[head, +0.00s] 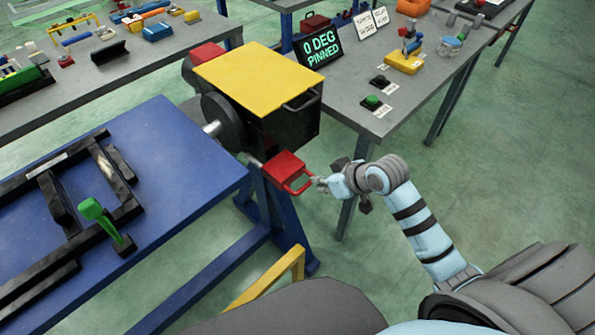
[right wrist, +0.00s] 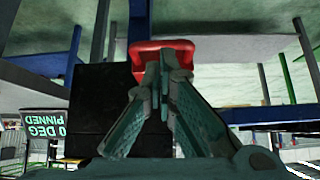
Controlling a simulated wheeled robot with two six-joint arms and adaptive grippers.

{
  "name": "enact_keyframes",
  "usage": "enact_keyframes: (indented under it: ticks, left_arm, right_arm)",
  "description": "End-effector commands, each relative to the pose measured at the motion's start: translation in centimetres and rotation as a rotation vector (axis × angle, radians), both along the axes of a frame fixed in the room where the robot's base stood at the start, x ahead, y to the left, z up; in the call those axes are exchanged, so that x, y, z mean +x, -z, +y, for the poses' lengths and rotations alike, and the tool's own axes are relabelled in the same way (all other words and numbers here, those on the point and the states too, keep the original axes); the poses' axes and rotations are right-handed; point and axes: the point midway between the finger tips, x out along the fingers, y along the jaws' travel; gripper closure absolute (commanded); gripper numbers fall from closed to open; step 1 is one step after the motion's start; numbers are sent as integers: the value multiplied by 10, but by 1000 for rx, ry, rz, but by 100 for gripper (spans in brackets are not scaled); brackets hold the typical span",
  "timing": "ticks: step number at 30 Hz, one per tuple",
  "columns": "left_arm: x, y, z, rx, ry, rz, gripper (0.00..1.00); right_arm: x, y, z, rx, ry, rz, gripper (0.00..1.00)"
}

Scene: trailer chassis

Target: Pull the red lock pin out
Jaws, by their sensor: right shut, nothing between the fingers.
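The red lock pin (head: 283,166) is a red block with a loop handle, low on the front of the black box of the pivot unit. My right gripper (head: 318,181) is at the right end of the loop handle. In the right wrist view the red handle (right wrist: 145,47) spans the top middle. There the shut fingertips of my right gripper (right wrist: 163,68) overlap the handle, with nothing seen between them. I cannot tell whether they touch it. My left gripper is not in view.
The black box (head: 290,128) has a yellow top. A display (head: 318,50) behind it reads "0 DEG PINNED". A blue table (head: 175,150) with a black frame and green lever (head: 100,217) is at left. A grey bench (head: 390,100) with buttons is at right. Open floor lies right.

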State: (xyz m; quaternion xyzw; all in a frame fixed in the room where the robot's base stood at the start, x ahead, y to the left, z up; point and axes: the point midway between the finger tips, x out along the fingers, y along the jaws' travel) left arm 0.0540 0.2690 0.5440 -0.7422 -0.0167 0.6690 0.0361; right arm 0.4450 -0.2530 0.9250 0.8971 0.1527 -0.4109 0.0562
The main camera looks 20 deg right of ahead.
Motion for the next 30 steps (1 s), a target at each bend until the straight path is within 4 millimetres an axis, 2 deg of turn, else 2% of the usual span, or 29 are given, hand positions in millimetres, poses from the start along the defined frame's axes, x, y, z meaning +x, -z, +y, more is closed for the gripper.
enact_keyframes:
  ticks: [1,3,14,19,30]
  left_arm:
    - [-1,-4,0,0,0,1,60]
    - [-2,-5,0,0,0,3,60]
    - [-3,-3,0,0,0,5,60]
    - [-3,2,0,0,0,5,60]
    - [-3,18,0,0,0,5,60]
  right_arm:
    - [0,-21,5,-7,-33,-19,100]
    - [-2,-34,10,-13,-63,-31,100]
    - [-2,-34,13,-13,-72,-33,100]
    - [9,-20,18,-10,-69,-34,100]
    - [51,31,35,-12,-69,-32,100]
